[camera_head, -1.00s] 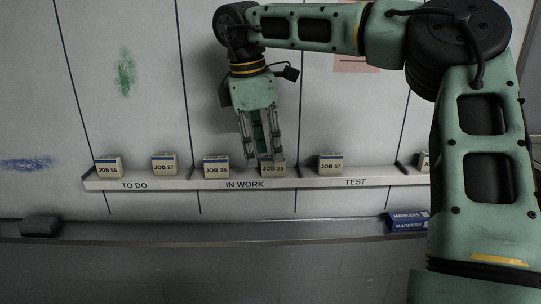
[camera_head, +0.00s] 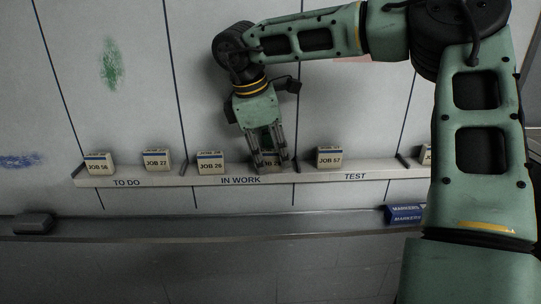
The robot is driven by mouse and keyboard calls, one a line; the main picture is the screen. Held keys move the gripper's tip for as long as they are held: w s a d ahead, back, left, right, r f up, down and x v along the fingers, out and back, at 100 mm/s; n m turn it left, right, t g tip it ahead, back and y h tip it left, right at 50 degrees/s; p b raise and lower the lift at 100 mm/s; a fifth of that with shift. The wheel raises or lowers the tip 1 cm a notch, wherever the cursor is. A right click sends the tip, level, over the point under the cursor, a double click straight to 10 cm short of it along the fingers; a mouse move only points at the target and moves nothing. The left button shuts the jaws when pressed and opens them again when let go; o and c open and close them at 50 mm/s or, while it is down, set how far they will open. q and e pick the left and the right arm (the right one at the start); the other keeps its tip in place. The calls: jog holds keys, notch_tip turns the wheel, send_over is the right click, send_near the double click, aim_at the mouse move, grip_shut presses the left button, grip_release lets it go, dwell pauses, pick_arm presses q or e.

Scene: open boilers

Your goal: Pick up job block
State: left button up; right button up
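Several job blocks stand on the white ledge (camera_head: 220,181) of the board. JOB 58 (camera_head: 98,164) and JOB 27 (camera_head: 156,160) are over TO DO. JOB 26 (camera_head: 210,163) and another block (camera_head: 264,168), whose label is mostly hidden, are over IN WORK. JOB 57 (camera_head: 329,157) is over TEST. My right gripper (camera_head: 268,162) points down at the second IN WORK block, its fingers over and in front of it. I cannot tell whether the fingers grip it. The block appears to rest on the ledge. My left gripper is out of view.
Another block (camera_head: 426,154) at the right is partly hidden by my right arm. A blue markers box (camera_head: 403,214) and a dark eraser-like block (camera_head: 33,223) lie on the grey lower tray (camera_head: 200,227).

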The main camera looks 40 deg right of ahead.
jog(key=shift+a, duration=0.1)
jog(key=c, duration=0.7)
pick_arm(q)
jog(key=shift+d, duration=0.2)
pick_arm(e)
grip_shut()
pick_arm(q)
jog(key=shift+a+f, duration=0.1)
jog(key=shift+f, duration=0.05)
pick_arm(e)
jog(key=shift+r, duration=0.1)
